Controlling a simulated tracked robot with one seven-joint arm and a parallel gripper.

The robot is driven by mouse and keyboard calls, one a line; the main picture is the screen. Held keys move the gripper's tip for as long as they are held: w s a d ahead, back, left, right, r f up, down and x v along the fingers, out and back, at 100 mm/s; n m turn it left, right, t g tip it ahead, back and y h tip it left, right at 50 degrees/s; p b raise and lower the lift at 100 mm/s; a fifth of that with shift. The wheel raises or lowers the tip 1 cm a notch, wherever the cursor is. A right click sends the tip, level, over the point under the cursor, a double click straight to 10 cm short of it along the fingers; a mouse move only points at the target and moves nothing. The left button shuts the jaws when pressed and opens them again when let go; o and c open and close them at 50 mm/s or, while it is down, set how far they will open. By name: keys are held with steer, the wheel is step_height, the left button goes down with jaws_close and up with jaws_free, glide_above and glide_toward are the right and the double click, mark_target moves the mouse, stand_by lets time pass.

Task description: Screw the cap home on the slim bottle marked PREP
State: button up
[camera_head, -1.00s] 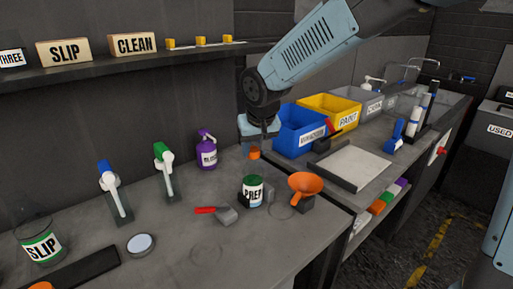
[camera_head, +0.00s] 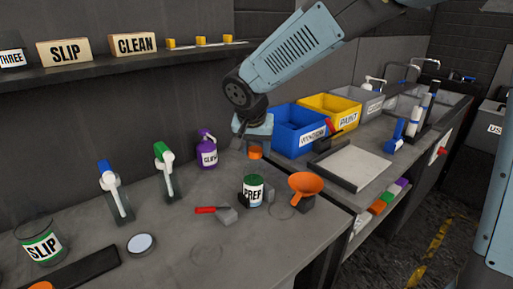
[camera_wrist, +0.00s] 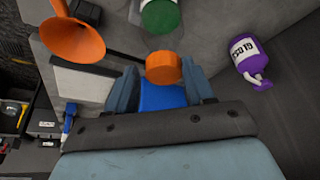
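The container marked PREP (camera_head: 252,192) stands upright on the bench, with a white label and a dark green top.
A purple spray bottle (camera_head: 208,155) stands left of my gripper, and a blue bin (camera_head: 298,130) right of it. An orange funnel (camera_head: 306,184) and a red-handled scraper (camera_head: 217,213) flank the PREP container. The bench between cap and PREP container looks clear.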

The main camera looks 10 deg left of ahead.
steer(key=o, duration=0.3)
